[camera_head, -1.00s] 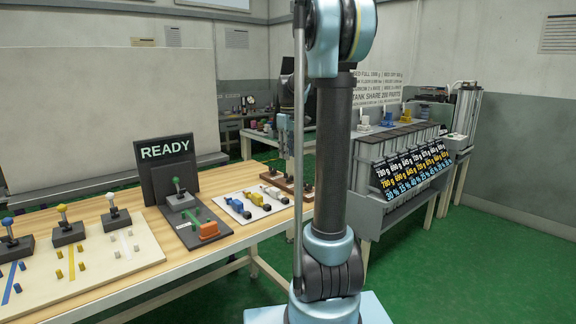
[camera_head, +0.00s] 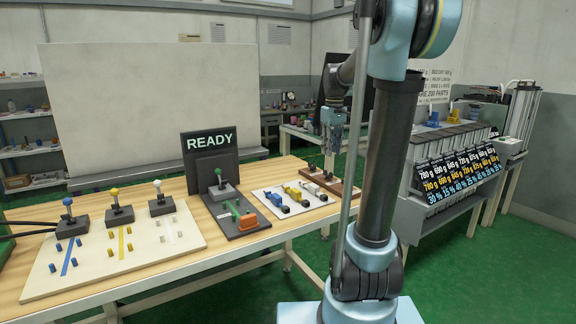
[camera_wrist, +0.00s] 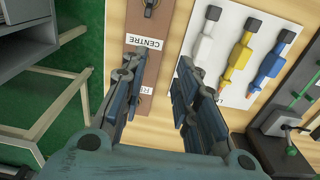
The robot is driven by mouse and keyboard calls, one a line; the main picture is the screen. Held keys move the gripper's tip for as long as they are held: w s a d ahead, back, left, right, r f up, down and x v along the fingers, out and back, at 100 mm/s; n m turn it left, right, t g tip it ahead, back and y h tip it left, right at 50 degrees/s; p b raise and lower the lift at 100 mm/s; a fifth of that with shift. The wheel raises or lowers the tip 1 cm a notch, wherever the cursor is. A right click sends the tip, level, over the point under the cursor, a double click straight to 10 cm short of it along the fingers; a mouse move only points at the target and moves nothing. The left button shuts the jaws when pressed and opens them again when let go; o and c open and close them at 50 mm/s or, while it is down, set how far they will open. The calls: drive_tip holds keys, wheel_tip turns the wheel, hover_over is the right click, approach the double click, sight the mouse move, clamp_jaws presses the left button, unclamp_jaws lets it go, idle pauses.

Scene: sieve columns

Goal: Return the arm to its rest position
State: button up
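My arm (camera_head: 392,165) stands upright in the right half of the head view, with its upper part bent back over the table.
A white board with white, yellow and blue tools (camera_head: 291,197) lies near my gripper. A READY sign (camera_head: 209,146) stands behind a lever box (camera_head: 221,190). A pale lever board (camera_head: 130,260) lies left. A rack of labelled columns (camera_head: 458,170) stands right. Green floor is open in front.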

drive_tip(key=s+f+m, duration=0.1)
drive_tip(key=s+f, duration=0.5)
drive_tip(key=s, duration=0.4)
drive_tip(key=s+f+m+t, duration=0.1)
drive_tip(key=s+f+m, duration=0.1)
drive_tip(key=s+f, duration=0.5)
drive_tip(key=s+f+m, duration=0.2)
drive_tip(key=s+f, duration=0.4)
drive_tip(key=s, duration=0.7)
drive_tip(key=shift+s+a+f+t, duration=0.15)
drive_tip(key=shift+a+f+t, duration=0.15)
drive_tip(key=shift+a+t, duration=0.1)
drive_tip(key=shift+a, duration=0.1)
